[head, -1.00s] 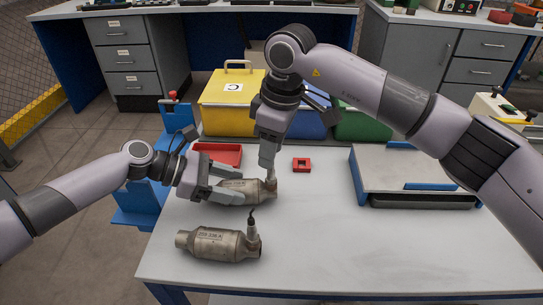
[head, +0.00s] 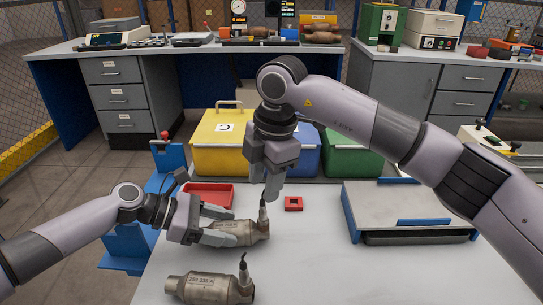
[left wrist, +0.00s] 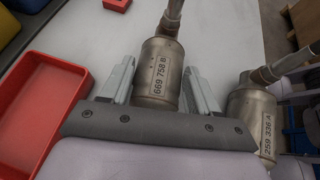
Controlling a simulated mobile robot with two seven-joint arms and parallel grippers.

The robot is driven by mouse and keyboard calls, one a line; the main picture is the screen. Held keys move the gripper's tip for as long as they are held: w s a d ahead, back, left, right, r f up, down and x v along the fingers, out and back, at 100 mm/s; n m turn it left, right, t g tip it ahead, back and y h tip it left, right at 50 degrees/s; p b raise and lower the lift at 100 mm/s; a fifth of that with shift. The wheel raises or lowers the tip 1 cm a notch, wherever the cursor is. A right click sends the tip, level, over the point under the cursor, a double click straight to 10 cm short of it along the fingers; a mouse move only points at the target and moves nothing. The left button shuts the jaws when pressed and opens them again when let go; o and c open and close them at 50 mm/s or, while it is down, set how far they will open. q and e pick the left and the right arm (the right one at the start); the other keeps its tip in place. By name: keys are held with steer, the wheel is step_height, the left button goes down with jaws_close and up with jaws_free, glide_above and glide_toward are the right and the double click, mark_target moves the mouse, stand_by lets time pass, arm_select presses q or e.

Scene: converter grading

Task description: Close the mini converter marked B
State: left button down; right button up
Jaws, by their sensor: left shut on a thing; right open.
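The converter marked B (head: 246,234) lies on the table; its label reads 669 758 B in the left wrist view (left wrist: 160,75). My left gripper (head: 226,228) is shut on its body, with one finger on each side. A sensor with a dark top (head: 262,213) stands upright at its right end. My right gripper (head: 270,194) is open, pointing down right by the top of this sensor; whether they touch I cannot tell. A second converter, marked 259 336 A (head: 210,287), lies nearer the front with its own upright sensor (head: 243,268); it also shows in the left wrist view (left wrist: 254,115).
A red tray (head: 208,195) and a small red square block (head: 293,204) lie behind the converters. A grey and blue fixture (head: 400,208) stands to the right. Yellow (head: 222,150), blue (head: 307,155) and green (head: 352,158) bins stand beyond the table. The middle front of the table is clear.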

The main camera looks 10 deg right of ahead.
mark_target(262, 205)
arm_select(q)
steer(key=shift+a+f, duration=0.2)
steer(key=shift+f, duration=0.1)
arm_select(e)
steer(key=r+n, duration=0.1)
steer(key=n, duration=0.7)
steer(key=r+n, duration=0.2)
steer(key=n, duration=0.7)
steer(key=d+r+n, duration=0.1)
steer(key=r+n, duration=0.1)
steer(key=n, duration=0.7)
steer(key=shift+s+r, duration=0.1)
steer(key=shift+s, duration=0.2)
steer(key=f, duration=0.4)
steer(key=a+f, duration=0.1)
steer(key=f, duration=0.7)
steer(key=shift+w+a, duration=0.3)
steer(key=shift+w, duration=0.05)
